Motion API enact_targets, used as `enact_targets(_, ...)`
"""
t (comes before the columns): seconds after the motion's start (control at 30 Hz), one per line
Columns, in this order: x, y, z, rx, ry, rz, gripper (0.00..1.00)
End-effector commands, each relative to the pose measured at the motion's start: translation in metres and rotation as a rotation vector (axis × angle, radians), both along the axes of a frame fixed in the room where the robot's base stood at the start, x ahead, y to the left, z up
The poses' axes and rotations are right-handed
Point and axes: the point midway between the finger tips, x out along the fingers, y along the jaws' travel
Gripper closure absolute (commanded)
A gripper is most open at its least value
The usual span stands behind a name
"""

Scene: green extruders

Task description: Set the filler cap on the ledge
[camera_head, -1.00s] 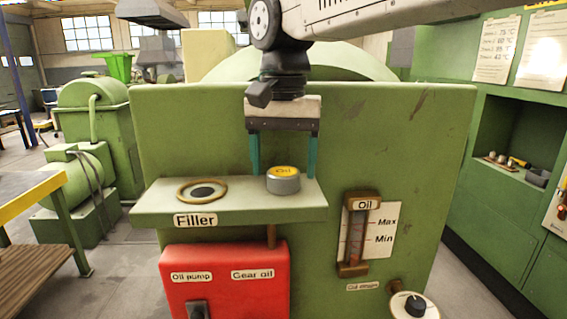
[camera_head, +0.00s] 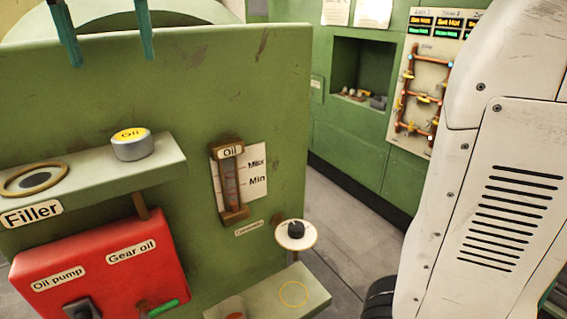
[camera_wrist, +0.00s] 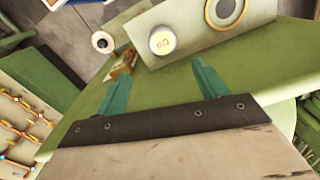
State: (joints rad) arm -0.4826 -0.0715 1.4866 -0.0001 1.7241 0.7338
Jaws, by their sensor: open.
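The filler cap (camera_head: 131,145), a short grey cylinder with a yellow top marked Oil, stands upright on the green shelf (camera_head: 95,183) above the Filler label. It is right of the round filler opening (camera_head: 35,180), apart from it. A lower green ledge (camera_head: 322,289) bears a thin yellow ring mark (camera_head: 293,294). My gripper (camera_head: 110,61) is open and empty, up and left of the cap in the head view, clear of it. In the wrist view the cap (camera_wrist: 163,41) shows just beyond the gap between the teal fingertips (camera_wrist: 160,58).
A red box (camera_head: 100,265) hangs under the shelf. The oil gauge (camera_head: 229,185) is on the panel to the right. A round white plate with a black knob (camera_head: 295,231) stands out above the lower ledge. My white arm link fills the right side.

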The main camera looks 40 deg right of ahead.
Motion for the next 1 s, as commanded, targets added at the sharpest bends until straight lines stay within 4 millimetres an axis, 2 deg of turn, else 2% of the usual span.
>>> enact_targets(0.07, -0.010, -0.021, -0.009, 0.002, -0.007, 0.007, 0.29)
enact_targets(0.17, -0.031, -0.062, -0.035, 0.007, -0.021, 0.037, 0.29)
enact_targets(0.3, -0.080, -0.124, -0.094, 0.009, -0.054, 0.100, 0.29)
enact_targets(0.4, -0.118, -0.158, -0.143, 0.004, -0.076, 0.146, 0.29)
enact_targets(0.5, -0.152, -0.180, -0.189, -0.004, -0.094, 0.187, 0.29)
enact_targets(0.6, -0.176, -0.193, -0.225, -0.012, -0.106, 0.219, 0.29)
enact_targets(0.7, -0.190, -0.199, -0.246, -0.017, -0.112, 0.239, 0.29)
enact_targets(0.8, -0.196, -0.201, -0.255, -0.019, -0.113, 0.248, 0.29)
enact_targets(1.0, -0.196, -0.201, -0.255, -0.019, -0.113, 0.250, 0.29)
